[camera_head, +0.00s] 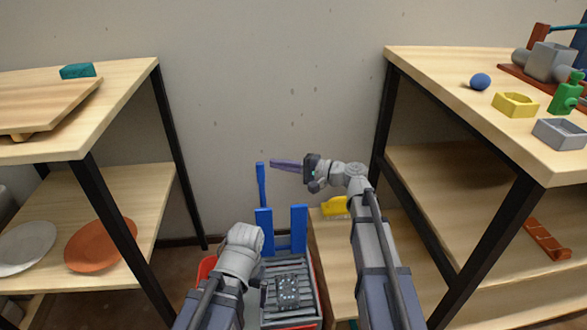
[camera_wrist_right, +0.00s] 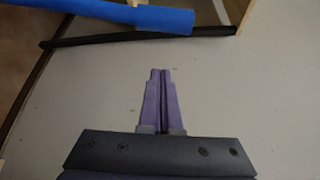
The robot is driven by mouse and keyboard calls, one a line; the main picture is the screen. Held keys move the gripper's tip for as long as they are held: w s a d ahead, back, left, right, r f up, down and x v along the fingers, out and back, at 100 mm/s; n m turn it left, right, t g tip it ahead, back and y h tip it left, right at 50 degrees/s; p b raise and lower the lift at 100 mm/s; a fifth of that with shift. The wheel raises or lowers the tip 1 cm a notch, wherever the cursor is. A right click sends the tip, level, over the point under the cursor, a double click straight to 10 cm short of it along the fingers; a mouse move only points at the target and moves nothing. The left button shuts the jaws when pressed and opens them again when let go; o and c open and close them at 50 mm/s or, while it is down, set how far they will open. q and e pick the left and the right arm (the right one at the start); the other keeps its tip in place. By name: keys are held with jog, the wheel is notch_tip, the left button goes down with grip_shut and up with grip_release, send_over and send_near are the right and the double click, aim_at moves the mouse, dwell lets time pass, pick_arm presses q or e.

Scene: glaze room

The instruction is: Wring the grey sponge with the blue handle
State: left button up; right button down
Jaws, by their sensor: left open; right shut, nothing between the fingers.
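The blue handle (camera_head: 261,185) stands up at the back left of a ribbed grey wringer in the head view. What looks like the grey sponge (camera_head: 288,291) lies speckled on its ribs, partly shadowed. My right gripper (camera_head: 273,163) points left above the handle, apart from it; its purple fingers are shut and empty. In the right wrist view the handle (camera_wrist_right: 140,15) crosses the upper left, beyond the shut fingertips (camera_wrist_right: 161,71). My left gripper (camera_head: 257,284) is low beside the wringer's left side, open; its fingers are mostly hidden by my arm.
Two blue uprights (camera_head: 299,228) rise at the wringer's back. A red container (camera_head: 206,268) shows at its left. A low wooden bench (camera_head: 335,265) with a yellow item (camera_head: 335,206) stands right of it.

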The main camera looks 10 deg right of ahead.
jog(key=s+a, duration=0.1)
jog(key=a, duration=0.1)
jog(key=s, duration=0.1)
jog(key=shift+s+a+r+p, duration=0.25)
jog(key=shift+s+a+p, duration=0.1)
jog(key=shift+a, duration=0.05)
